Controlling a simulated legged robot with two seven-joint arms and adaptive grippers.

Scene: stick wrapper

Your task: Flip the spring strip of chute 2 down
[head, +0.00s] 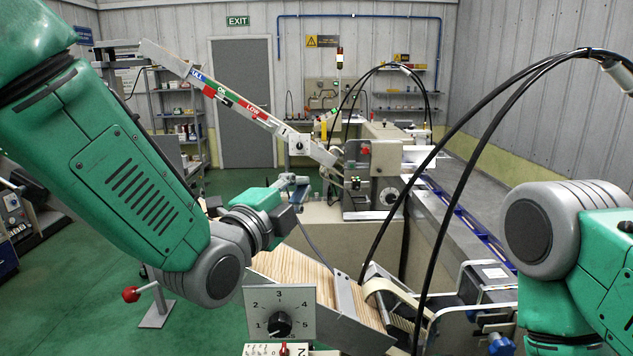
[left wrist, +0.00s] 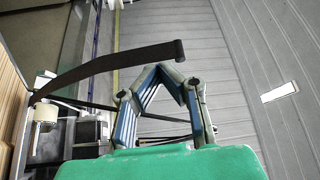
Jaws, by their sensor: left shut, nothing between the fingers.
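In the left wrist view, a long dark curved strip (left wrist: 110,68) rises from the left side and ends in a rolled tip, above and beyond my fingers; it appears to be the spring strip. My left gripper (left wrist: 165,76) is shut and empty, with a visible gap to the strip. In the head view my left gripper (head: 303,184) is small, above and behind the wooden sticks (head: 295,272) of the sloping chute by the plate marked 2 (head: 300,350). I cannot clearly make out the strip there. My right gripper is out of view.
A dial plate (head: 281,312) stands at the chute's front. A cream curved part (head: 392,292) lies at its right end. Black cables (head: 440,150) arch across the right. A long labelled beam (head: 235,100) slopes behind my left arm. My right arm (head: 570,240) fills the right edge.

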